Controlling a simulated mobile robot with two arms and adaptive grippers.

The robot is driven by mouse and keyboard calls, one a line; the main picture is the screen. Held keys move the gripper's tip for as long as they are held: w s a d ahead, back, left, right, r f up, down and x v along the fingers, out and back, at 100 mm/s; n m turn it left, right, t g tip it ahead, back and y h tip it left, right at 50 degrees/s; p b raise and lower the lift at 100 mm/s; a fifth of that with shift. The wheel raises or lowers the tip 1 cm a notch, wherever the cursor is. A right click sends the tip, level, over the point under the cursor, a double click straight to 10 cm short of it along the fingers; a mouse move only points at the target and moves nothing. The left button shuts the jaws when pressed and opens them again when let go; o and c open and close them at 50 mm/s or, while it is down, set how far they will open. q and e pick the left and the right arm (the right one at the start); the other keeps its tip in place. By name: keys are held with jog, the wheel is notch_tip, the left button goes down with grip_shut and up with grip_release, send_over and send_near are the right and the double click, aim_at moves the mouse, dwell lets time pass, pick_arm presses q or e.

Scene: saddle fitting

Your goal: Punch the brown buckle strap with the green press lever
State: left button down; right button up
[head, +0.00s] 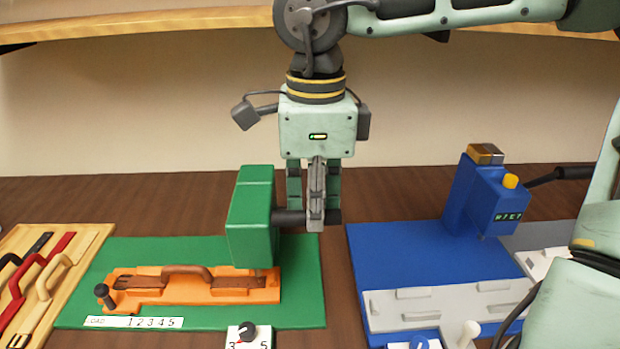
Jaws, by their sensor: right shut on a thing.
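The green press (250,215) stands on a green base plate (300,265) left of centre in the head view. Its dark lever (290,219) sticks out to the right. My right gripper (315,218) points down and is shut on this lever. The brown buckle strap (225,282) lies in an orange fixture (180,293) under the press, with a raised brown loop (187,270) near its middle. The strap's right end is close under the press head. Whether the punch touches it cannot be told. My left gripper is not in view.
A wooden rack (70,290) with black, red and cream straps lies at the left. A dial (248,333) is at the front. A blue machine (480,195) on a blue plate (385,260) stands at the right. Bare brown table shows between the plates.

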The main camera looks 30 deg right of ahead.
jog(key=shift+r, duration=0.1)
jog(key=shift+w+d+r, duration=0.15)
jog(key=shift+w, duration=0.1)
jog(key=shift+w+d+r+p, duration=0.35)
jog(key=shift+w+d+p, duration=0.1)
jog(key=shift+w+p, duration=0.2)
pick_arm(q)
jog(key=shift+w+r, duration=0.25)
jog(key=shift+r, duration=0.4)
pick_arm(e)
jog(key=shift+w+d+f, duration=0.2)
jog(key=shift+w, duration=0.05)
jog(key=o, duration=0.9)
jog(key=shift+w+d+f, duration=0.15)
jog(key=shift+w, duration=0.15)
